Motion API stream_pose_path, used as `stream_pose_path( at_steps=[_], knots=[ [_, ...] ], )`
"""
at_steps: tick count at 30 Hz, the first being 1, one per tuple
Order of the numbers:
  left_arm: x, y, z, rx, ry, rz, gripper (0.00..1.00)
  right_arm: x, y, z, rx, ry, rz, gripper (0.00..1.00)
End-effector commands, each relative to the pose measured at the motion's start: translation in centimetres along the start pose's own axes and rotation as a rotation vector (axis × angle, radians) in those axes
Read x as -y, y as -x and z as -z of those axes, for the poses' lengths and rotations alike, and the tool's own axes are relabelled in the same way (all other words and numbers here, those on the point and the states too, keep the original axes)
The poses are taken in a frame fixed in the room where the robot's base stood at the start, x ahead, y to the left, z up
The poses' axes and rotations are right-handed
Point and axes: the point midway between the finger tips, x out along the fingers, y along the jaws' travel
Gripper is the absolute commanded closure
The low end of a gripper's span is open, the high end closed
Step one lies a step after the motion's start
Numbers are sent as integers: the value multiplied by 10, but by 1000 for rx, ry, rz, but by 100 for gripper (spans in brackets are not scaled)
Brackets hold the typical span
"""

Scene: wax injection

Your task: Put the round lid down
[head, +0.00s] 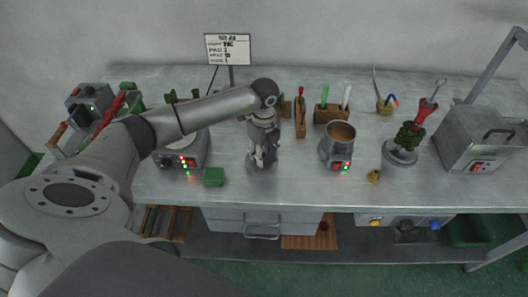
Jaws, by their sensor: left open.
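My left gripper (263,158) points down over the middle of the bench, with its jaws open. A grey round lid (256,170) appears to lie on the bench top just below the fingertips, largely hidden by them. I cannot tell whether the fingers still touch it. To the right stands a round metal pot (337,155) with an open top and brown wax inside. My right gripper is not in view.
A small green block (214,177) and a grey device with lit buttons (188,158) stand left of the gripper. Wooden tool holders (330,114) stand behind. A tree-like piece (404,147) and a metal box machine (478,140) are at right. The bench's front edge is close.

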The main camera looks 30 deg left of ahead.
Motion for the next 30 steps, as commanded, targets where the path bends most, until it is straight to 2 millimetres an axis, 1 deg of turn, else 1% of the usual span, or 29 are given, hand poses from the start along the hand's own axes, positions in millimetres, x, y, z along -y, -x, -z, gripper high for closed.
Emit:
stream_pose_path(
  at_steps=[5,12,16,21,30],
  knots=[
    [2,31,-1,2,0,9,59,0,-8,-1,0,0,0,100],
    [2,84,-1,1,0,8,59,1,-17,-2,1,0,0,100],
    [2,104,0,1,0,6,59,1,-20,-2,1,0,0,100],
    [1,118,0,1,1,5,59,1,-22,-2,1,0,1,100],
    [0,120,0,0,1,4,59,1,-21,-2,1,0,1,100]
  ],
)
